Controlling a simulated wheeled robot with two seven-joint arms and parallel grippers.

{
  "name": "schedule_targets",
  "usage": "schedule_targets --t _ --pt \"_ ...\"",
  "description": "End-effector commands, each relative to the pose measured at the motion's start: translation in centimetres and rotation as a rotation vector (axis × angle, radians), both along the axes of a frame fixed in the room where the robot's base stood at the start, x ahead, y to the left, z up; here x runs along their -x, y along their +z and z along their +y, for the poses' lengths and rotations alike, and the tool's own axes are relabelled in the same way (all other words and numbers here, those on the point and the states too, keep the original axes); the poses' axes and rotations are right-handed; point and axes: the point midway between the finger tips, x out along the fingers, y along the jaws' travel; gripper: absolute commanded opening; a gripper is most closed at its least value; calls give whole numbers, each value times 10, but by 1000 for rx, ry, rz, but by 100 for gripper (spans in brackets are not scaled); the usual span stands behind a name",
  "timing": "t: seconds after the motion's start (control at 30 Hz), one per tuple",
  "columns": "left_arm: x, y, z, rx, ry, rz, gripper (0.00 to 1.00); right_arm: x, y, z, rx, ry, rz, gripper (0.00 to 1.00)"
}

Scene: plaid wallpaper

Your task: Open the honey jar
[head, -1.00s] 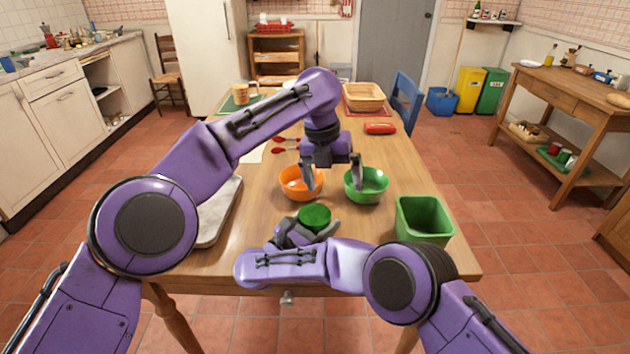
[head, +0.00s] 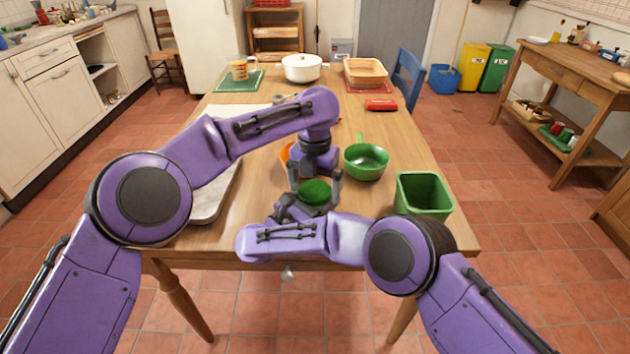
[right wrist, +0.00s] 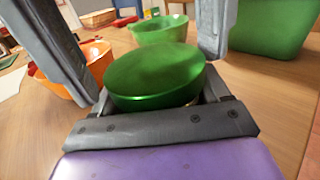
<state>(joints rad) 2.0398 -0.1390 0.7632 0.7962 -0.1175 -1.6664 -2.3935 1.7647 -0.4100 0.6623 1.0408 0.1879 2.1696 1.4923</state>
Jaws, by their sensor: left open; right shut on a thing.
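The honey jar shows mainly as its round green lid (head: 315,191), near the front edge of the table; the lid also fills the middle of the right wrist view (right wrist: 155,76). The jar's body is mostly hidden under the lid and behind my right gripper (head: 300,208). My right gripper is shut on the jar below the lid. My left gripper (head: 315,182) points down from above, open, with one finger on each side of the lid. In the right wrist view its grey fingers stand left and right of the lid, and I cannot tell whether they touch it.
A green bowl (head: 366,162) stands just behind, and an orange bowl (head: 286,155) is partly hidden by my left arm. A green bin (head: 424,194) stands at the table's right front. A white pot (head: 302,67) and a basket (head: 366,72) are at the back.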

Motion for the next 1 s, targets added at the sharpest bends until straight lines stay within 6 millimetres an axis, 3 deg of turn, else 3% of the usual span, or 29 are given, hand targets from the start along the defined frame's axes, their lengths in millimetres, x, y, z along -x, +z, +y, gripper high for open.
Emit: schedule_targets --t 0.03,0.17,0.2,0.33,0.57,0.8,0.83,0.87,1.0 --pt "0 0 0 0 0 0 90 0 0 0 0 0 0 0" --pt "0 0 0 1 1 0 48 0 0 0 0 0 0 0" --pt "0 0 0 1 1 0 45 0 0 0 0 0 0 0" --pt "0 1 0 0 15 -1 45 0 0 0 0 0 0 0" --pt "0 1 0 2 291 -1 45 0 0 0 0 0 0 0" --pt "0 1 0 2 301 0 45 0 0 0 0 0 0 0" --pt "0 1 0 2 300 0 88 0 0 0 0 0 0 0" --pt "0 1 0 2 300 0 98 0 0 0 0 0 0 0" --pt "0 1 0 0 299 0 100 0 0 0 0 -1 0 0"
